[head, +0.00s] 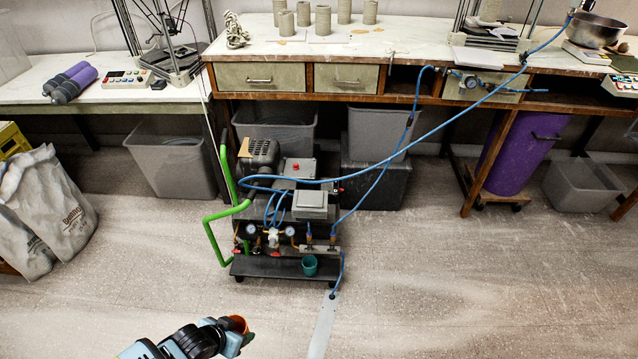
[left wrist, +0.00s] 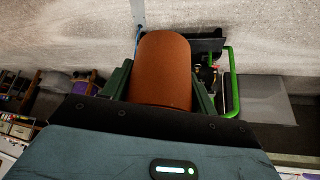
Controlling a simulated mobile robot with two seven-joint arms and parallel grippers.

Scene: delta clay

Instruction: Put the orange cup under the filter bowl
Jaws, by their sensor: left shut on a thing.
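The orange cup (head: 238,323) is held in my left gripper (head: 236,335), low in the head view and in front of the cart. In the left wrist view the orange cup (left wrist: 163,72) fills the space between the two dark green fingers, and the left gripper (left wrist: 162,88) is shut on it. A small pale part (head: 273,238) between two gauges on the cart's front may be the filter bowl; it is too small to be certain. My right gripper is not in view.
The cart's black lower shelf (head: 270,268) carries a teal cup (head: 309,265) at its right part. A green handle (head: 212,240) stands at the cart's left. A blue hose (head: 440,140) runs from the cart to the bench. Floor (head: 460,290) to the right is mostly clear.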

